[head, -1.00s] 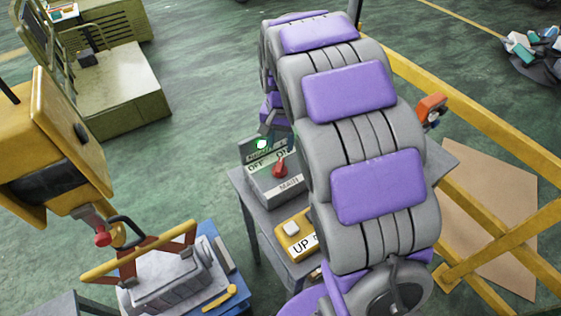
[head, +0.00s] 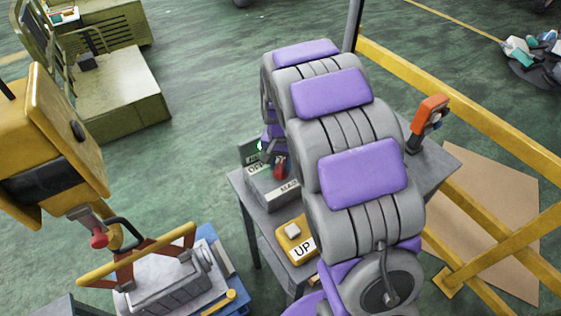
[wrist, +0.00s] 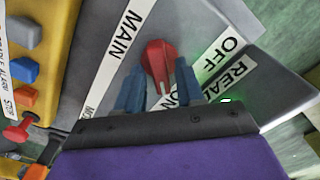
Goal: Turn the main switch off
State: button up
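The main switch is a red knob (wrist: 158,62) on a grey box (head: 272,190) labelled MAIN, OFF and ON. In the wrist view the knob's narrow end, with a white mark, points down toward the ON label; the OFF label lies to the upper right. My gripper (wrist: 158,88) has its two blue fingertips apart, one on each side of the knob's narrow end. I cannot tell whether either finger touches it. In the head view the knob (head: 280,169) shows just below my gripper, which my arm partly hides.
A yellow box labelled UP (head: 294,240) sits on the same grey table, in front of the switch box. An orange-handled device (head: 430,112) stands at the table's right. Yellow rails (head: 480,105) run along the right. A yellow machine (head: 60,150) is at left.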

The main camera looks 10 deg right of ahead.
grip_shut()
jog(key=shift+n, duration=0.3)
jog(key=n+p, duration=0.2)
jog(key=shift+r+n, duration=0.2)
jog(key=shift+n, duration=0.2)
jog(key=n+p, duration=0.3)
jog(key=n, duration=0.2)
jog(key=shift+p, duration=0.3)
jog(key=n+p, duration=0.3)
jog(key=n, duration=0.2)
jog(key=shift+w+n, duration=0.1)
jog(key=shift+n, duration=0.3)
jog(key=shift+f+n+p, duration=0.1)
jog(key=shift+n+p, duration=0.9)
jog(key=shift+n, duration=0.8)
jog(key=shift+o, duration=0.9)
grip_release()
jog(key=shift+f, duration=0.1)
